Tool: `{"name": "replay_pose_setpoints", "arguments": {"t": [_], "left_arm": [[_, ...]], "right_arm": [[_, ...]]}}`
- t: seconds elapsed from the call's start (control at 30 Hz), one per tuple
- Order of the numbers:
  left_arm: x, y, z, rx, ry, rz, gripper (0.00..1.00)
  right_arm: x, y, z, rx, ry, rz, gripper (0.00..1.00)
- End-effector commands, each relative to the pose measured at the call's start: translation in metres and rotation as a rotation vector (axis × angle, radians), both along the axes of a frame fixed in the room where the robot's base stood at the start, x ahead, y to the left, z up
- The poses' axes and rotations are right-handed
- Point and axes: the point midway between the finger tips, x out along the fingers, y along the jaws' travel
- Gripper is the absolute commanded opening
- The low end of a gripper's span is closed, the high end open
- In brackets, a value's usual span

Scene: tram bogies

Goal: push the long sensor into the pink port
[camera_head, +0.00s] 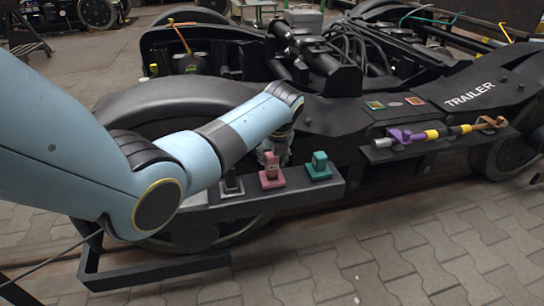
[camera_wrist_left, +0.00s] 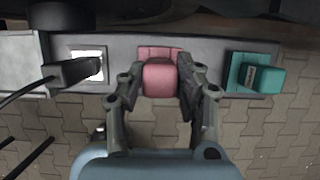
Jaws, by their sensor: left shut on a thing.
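My left gripper (camera_head: 274,152) reaches down from the left to the dark shelf on the side of the bogie. In the left wrist view its two fingers (camera_wrist_left: 163,82) are shut on the sides of a pink block (camera_wrist_left: 160,78). The block stands at a pink base (camera_wrist_left: 158,53), which I take for the pink port. The pink piece also shows in the head view (camera_head: 271,178), just below the fingers. I cannot tell how deep the block sits or whether it is the long sensor. My right gripper is not in view.
A teal piece (camera_head: 319,166) stands to the right on the shelf. A black piece (camera_wrist_left: 72,72) with a cable is to the left, by a white square (camera_wrist_left: 90,65). A purple and yellow rod (camera_head: 432,134) lies on another shelf. Paved floor (camera_head: 400,250) is clear in front.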

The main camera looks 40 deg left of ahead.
Motion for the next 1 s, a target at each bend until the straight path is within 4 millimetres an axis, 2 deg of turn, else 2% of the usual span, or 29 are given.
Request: {"name": "replay_pose_setpoints", "arguments": {"t": [1.0], "left_arm": [[-0.0008,-0.0009,-0.0002,0.000,0.000,0.000,0.04]], "right_arm": [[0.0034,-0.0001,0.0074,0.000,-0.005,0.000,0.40]]}}
